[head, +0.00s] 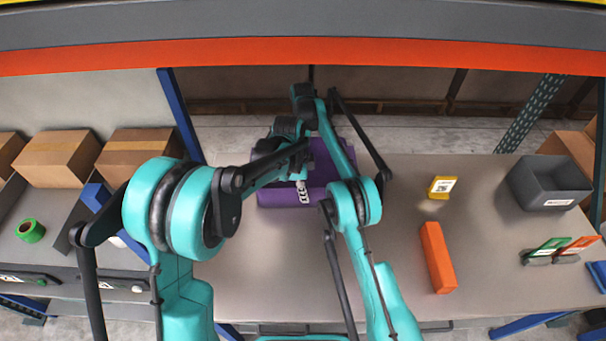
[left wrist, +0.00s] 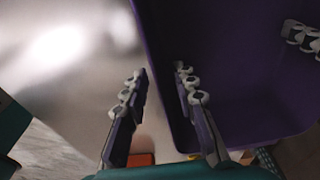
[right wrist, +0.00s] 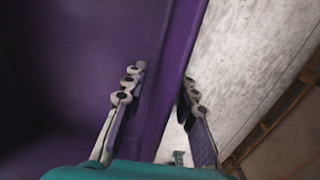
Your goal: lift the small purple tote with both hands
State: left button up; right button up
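The small purple tote (head: 272,196) stands on the table in the head view, partly covered by my arms. My left gripper (head: 302,189) is at its near wall. In the left wrist view my left gripper (left wrist: 162,88) is open, one finger outside the tote (left wrist: 245,75) and one inside, with the wall between them. In the right wrist view my right gripper (right wrist: 160,88) is open across another wall of the tote (right wrist: 50,70), one finger inside and one outside. The head view hides the right fingertips behind the arm. The tote looks empty where visible.
Cardboard boxes (head: 58,158) stand at the left. An orange beam (head: 300,54) crosses above.

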pick_arm(q)
jog(key=shift+c, duration=0.3)
pick_arm(e)
jog(key=shift+c, duration=0.3)
pick_arm(q)
grip_shut()
pick_arm(e)
grip_shut()
pick_arm(q)
jog(key=shift+r, duration=0.15)
pick_arm(e)
jog(key=shift+r, duration=0.15)
